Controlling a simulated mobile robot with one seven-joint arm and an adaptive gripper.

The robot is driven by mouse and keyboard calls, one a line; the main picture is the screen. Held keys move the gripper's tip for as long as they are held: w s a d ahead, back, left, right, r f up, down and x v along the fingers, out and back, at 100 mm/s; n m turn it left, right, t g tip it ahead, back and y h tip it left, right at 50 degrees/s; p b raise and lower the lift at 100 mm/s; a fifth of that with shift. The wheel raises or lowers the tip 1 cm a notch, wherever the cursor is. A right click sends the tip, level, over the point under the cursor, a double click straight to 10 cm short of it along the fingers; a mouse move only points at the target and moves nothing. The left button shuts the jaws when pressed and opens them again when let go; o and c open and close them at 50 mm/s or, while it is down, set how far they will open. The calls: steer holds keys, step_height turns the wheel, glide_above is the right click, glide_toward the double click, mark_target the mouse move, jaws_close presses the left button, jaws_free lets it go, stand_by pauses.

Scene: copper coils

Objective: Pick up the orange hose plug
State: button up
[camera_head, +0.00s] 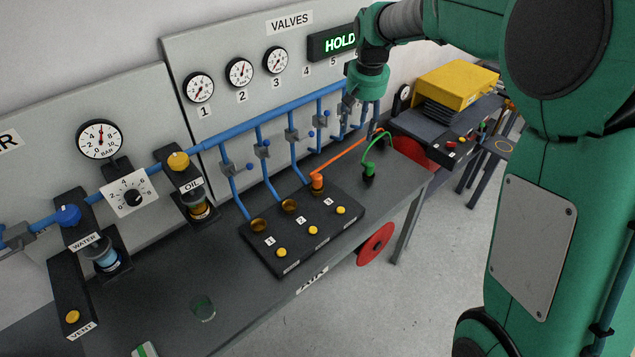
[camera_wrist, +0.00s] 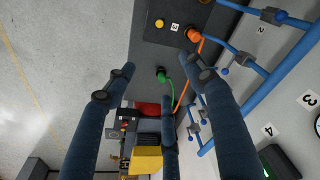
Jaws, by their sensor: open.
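The orange hose plug (camera_head: 317,182) stands upright at the third socket of a black block (camera_head: 262,257) on the bench. An orange hose runs from it to the right. In the wrist view the orange plug (camera_wrist: 193,36) lies near the tip of the right-hand finger, beside the label 3. My gripper (camera_wrist: 160,78) is open and empty, its three dark blue fingers spread. In the head view my gripper (camera_head: 362,106) hangs above and to the right of the plug, apart from it. Its fingers are small and partly hard to make out there.
A green plug (camera_head: 369,171) with a green hose stands on the bench right of the block. Blue pipes (camera_head: 275,108) with valves run behind. A yellow-topped machine (camera_head: 456,84) stands at the right. A glass (camera_head: 203,308) is at the front. The bench between is mostly clear.

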steer(key=w+a+f+g+p, duration=0.1)
steer(key=w+a+f+p, duration=0.1)
steer(key=w+a+f, duration=0.6)
steer(key=n+g+p, duration=0.1)
glide_above(317, 176)
step_height(317, 176, down, 15)
steer(key=shift+r, duration=0.2)
steer(key=shift+w+f, duration=0.1)
steer(key=shift+f, duration=4.2)
steer(key=shift+f, duration=0.15)
steer(key=shift+f+p, duration=0.45)
steer(key=shift+f, duration=2)
steer(key=shift+c, duration=0.2)
